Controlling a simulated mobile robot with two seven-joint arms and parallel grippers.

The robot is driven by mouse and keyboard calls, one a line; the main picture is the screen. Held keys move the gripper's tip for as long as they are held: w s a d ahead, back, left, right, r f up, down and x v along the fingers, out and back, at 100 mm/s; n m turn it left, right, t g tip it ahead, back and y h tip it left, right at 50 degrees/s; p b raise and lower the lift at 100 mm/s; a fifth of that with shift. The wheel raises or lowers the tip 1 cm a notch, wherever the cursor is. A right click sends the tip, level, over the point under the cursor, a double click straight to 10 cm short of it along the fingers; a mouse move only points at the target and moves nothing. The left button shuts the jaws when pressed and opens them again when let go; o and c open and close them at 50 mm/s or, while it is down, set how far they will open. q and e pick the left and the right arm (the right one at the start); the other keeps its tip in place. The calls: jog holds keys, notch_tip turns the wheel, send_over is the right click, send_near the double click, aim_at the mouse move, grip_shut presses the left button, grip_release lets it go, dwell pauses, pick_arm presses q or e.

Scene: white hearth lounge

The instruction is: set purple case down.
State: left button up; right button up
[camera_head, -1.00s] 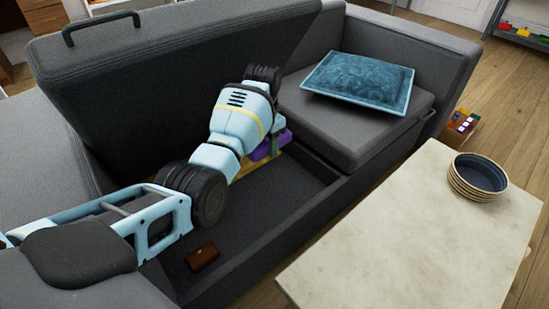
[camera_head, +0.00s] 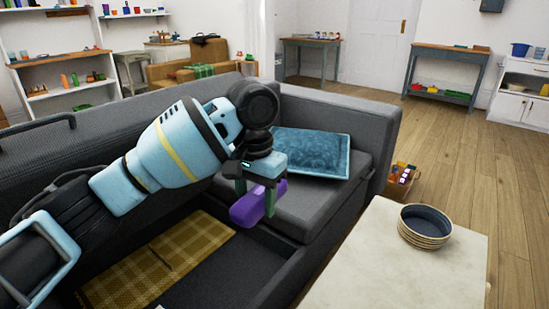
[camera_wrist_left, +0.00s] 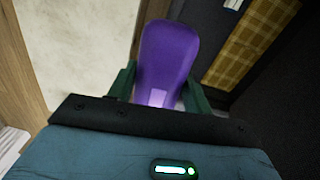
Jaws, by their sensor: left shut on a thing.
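The purple case (camera_head: 250,207) hangs in my left gripper (camera_head: 258,198) in the head view, in front of the grey sofa seat (camera_head: 312,209) and above the edge of the sofa's open storage compartment (camera_head: 237,272). In the left wrist view the case (camera_wrist_left: 167,55) is a rounded purple shape between the two green fingers of my left gripper (camera_wrist_left: 160,85), which are shut on it. Its lower part is hidden by the gripper body. My right gripper is in neither view.
A blue cushion (camera_head: 309,153) lies on the seat behind the gripper. A yellow plaid cloth (camera_head: 180,256) lies in the compartment.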

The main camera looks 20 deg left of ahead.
pick_arm(q)
jog(key=s+f+n, duration=0.1)
jog(key=s+f, duration=0.3)
jog(key=s, duration=0.4)
jog(key=s+f+n, duration=0.1)
jog(key=s+f, duration=0.2)
jog(key=s, duration=0.6)
jog(key=shift+f, duration=0.35)
jog(key=shift+w, duration=0.15)
